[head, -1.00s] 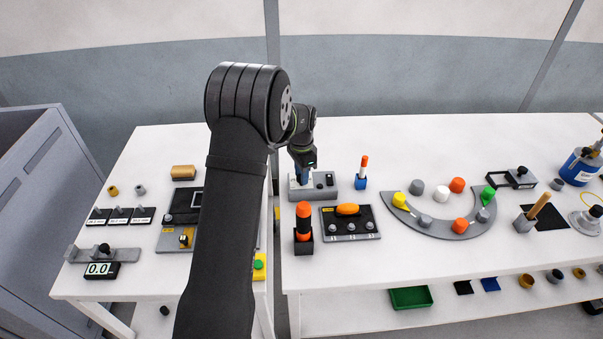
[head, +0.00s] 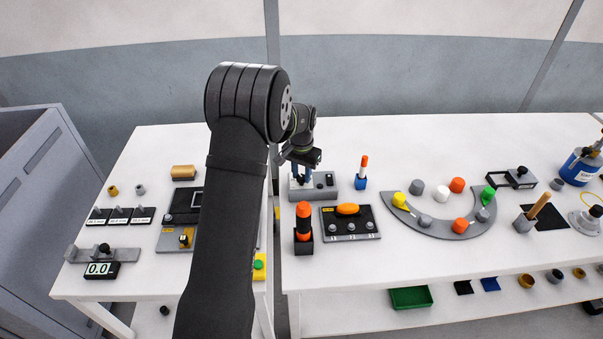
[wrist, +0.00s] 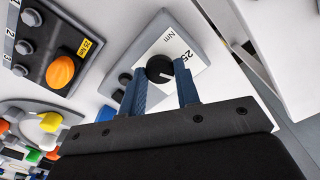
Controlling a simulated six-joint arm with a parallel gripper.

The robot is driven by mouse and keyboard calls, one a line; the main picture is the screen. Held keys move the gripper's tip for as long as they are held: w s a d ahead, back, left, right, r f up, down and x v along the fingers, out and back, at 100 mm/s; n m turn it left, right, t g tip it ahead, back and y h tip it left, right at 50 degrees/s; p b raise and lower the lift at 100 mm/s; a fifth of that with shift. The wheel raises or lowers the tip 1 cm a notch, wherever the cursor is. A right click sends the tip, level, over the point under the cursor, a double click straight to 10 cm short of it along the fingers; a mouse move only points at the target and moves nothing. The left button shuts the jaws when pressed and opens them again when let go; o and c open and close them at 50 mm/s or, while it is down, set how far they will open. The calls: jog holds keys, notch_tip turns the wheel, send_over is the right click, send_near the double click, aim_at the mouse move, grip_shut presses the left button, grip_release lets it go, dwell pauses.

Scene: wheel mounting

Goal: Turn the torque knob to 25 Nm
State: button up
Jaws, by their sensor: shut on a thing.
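The torque knob (wrist: 160,69) is a round black knob with a white pointer mark, on a grey box (head: 325,193) with a white face. The wrist view shows a label (wrist: 178,43) reading "25 Nm" beside the knob. The white mark on the knob points toward the right finger side; the exact setting cannot be read. My gripper (wrist: 161,76) has its blue fingers on either side of the knob, shut on it. In the head view my gripper (head: 303,178) is over the left part of the box, and the knob is hidden there.
A black panel (head: 364,228) with an orange knob (head: 347,209) stands just in front of the box. An orange-and-black tool (head: 303,222) stands to its left, and a blue holder (head: 361,183) to the box's right. The table behind is clear.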

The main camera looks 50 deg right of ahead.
aim_at(302, 177)
jog(key=n, duration=0.5)
jog(key=shift+n, duration=0.3)
dwell(0.4)
jog(key=o, duration=1)
jog(key=shift+c, duration=0.2)
notch_tip(302, 177, up, 18)
jog(key=shift+f, duration=0.25)
